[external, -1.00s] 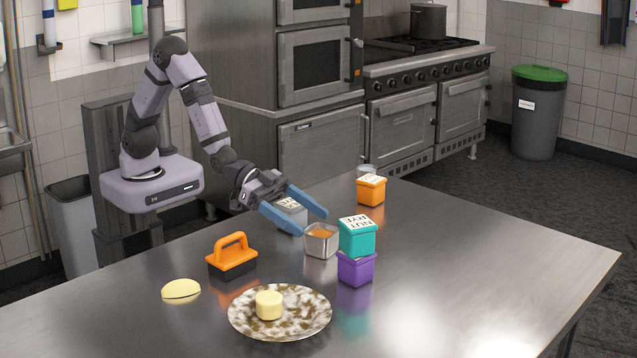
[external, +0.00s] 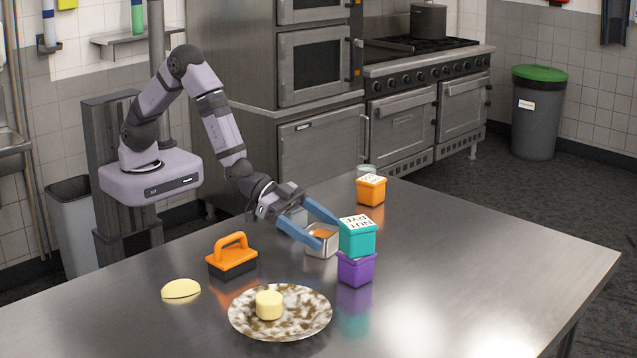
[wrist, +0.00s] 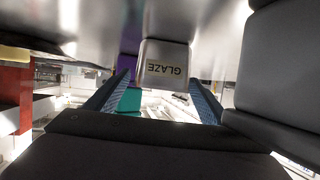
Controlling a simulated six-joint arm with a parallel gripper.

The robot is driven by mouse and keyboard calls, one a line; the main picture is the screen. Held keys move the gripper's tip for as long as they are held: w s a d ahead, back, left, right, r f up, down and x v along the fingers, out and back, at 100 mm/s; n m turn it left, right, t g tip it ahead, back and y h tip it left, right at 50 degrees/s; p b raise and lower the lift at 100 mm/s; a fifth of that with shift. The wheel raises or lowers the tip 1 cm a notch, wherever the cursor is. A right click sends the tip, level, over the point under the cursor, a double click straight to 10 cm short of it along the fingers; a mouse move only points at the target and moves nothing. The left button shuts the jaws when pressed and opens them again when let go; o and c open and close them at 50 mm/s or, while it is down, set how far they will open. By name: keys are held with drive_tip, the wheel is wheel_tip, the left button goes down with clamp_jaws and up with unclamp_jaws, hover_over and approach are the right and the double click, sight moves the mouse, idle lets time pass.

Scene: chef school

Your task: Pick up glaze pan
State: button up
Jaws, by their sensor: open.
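The glaze pan (external: 321,252) is a small square steel pan with orange contents, standing on the steel table. In the wrist view it shows as a grey pan (wrist: 165,55) with an upside-down GLAZE label, just beyond and between the fingertips. My gripper (external: 327,232) is open, with its blue fingers spread at the pan. One finger overlaps the pan's near side and the other reaches past its far side. The wrist view also shows my gripper (wrist: 160,80) with nothing between its fingers. I cannot tell whether a finger touches the pan.
A teal NUT RYE box (external: 357,241) sits on a purple box (external: 355,270), close right of the pan. An orange box (external: 371,191) stands farther back. An orange-handled tool (external: 232,262) and a plate (external: 310,318) are nearer. The table's right is clear.

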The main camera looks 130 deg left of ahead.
sight(322, 236)
drive_tip(key=shift+c, duration=0.6)
drive_tip(key=shift+r, duration=0.1)
drive_tip(key=c, duration=1.2)
drive_tip(key=shift+c, duration=0.2)
drive_tip(key=shift+r, duration=0.1)
wheel_tip(322, 236, up, 10)
drive_tip(key=b, duration=0.2)
